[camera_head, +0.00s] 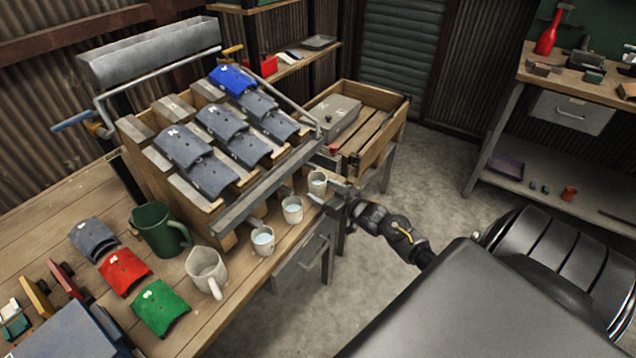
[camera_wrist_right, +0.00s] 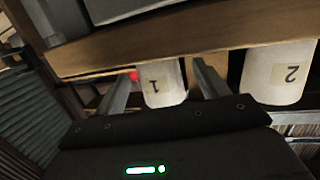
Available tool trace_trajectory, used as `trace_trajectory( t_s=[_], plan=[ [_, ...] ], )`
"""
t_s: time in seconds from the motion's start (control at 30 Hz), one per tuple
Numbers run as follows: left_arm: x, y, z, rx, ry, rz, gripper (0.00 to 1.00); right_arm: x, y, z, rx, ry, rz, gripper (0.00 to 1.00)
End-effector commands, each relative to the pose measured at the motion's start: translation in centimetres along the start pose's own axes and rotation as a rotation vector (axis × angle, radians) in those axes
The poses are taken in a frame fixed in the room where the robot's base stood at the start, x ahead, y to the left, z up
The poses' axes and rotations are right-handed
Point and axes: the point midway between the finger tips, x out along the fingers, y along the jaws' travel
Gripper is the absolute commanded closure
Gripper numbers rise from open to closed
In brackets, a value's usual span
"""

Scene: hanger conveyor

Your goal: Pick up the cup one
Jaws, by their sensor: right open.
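Cup one is a small white cup with a "1" label (camera_wrist_right: 160,86). In the wrist view it stands between the two spread fingers of my right gripper (camera_wrist_right: 163,88). In the head view it is the farthest of three small white cups, cup one (camera_head: 317,181), at the table's right edge. My right gripper (camera_head: 327,194) is open, its fingers pointing at this cup from the right. I cannot tell whether a finger touches it. Cup two (camera_wrist_right: 280,74), labelled "2", is just right of the right finger; in the head view it seems to be the middle cup (camera_head: 292,209). My left gripper is not in view.
A third small cup (camera_head: 263,240), a white mug (camera_head: 206,270) and a green mug (camera_head: 160,230) stand nearer on the wooden table (camera_head: 75,200). A slanted rack (camera_head: 230,215) with grey and blue pieces overhangs the cups. A wooden crate (camera_head: 382,140) stands behind. Open floor lies right.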

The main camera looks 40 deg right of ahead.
Motion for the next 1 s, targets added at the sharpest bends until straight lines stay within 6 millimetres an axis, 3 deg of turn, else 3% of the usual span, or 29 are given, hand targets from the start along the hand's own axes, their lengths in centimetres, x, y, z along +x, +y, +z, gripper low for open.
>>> trace_trajectory(
  t_s=[0.17, 0.5, 0.77, 1.0],
  plan=[
    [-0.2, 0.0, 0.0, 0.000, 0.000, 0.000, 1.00, 0.7, 0.0, -0.1, 0.001, 0.000, 0.000, 0.27],
    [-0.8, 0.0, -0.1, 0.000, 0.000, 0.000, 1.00, 5.0, 0.2, -0.3, 0.000, 0.000, 0.000, 0.27],
    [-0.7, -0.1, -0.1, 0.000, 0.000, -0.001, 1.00, 5.2, 0.2, -0.2, 0.000, -0.001, 0.000, 0.27],
    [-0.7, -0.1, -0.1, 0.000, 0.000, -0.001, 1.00, 5.2, 0.2, -0.2, 0.000, -0.001, 0.000, 0.57]
  ],
)
